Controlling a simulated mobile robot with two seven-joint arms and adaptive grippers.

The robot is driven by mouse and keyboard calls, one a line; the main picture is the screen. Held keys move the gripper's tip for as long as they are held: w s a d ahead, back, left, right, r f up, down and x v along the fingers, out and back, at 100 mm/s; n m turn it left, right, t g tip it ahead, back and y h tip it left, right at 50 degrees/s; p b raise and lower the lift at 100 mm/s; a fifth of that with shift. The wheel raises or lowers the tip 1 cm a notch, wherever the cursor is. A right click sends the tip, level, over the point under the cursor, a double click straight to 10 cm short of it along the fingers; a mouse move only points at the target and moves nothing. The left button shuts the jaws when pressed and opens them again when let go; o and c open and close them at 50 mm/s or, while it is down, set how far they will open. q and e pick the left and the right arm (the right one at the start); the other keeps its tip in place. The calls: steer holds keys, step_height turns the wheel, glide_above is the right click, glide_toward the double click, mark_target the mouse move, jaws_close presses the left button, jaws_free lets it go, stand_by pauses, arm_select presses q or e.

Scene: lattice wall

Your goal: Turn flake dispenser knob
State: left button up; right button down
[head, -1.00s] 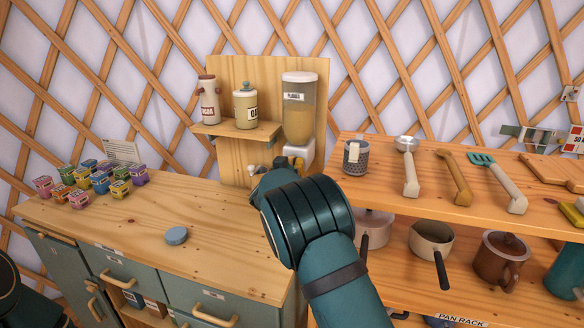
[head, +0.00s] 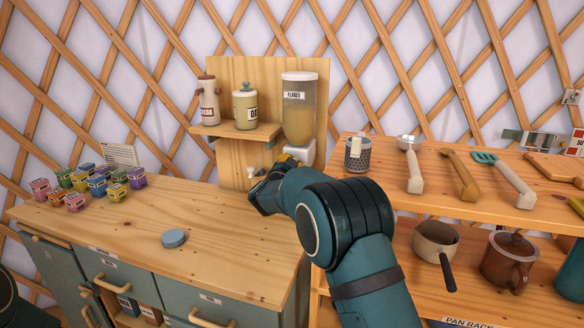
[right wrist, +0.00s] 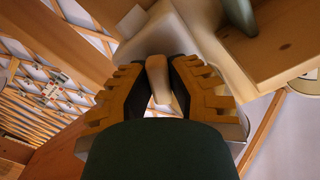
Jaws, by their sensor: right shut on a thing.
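The flake dispenser (head: 299,105) is a clear hopper with a white lid, a FLAKES label and tan flakes, mounted on a wooden back panel. Its pale base (head: 299,150) shows below the hopper. My right gripper (head: 286,162) is at the base, mostly hidden behind my own wrist in the head view. In the right wrist view its yellow-and-black fingers (right wrist: 158,78) are shut on a cream, bar-shaped knob (right wrist: 157,77), one finger on each side. My left gripper is not in view.
A shelf (head: 236,131) beside the dispenser holds two jars. The counter (head: 130,225) bears several small colored boxes (head: 90,184) and a blue disc (head: 173,238). At right, a rack shelf (head: 440,190) holds utensils and a grey cup (head: 358,154), with pots below.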

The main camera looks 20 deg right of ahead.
steer(key=shift+r, duration=0.15)
steer(key=c, duration=0.9)
jaws_free()
steer(key=v, duration=1.2)
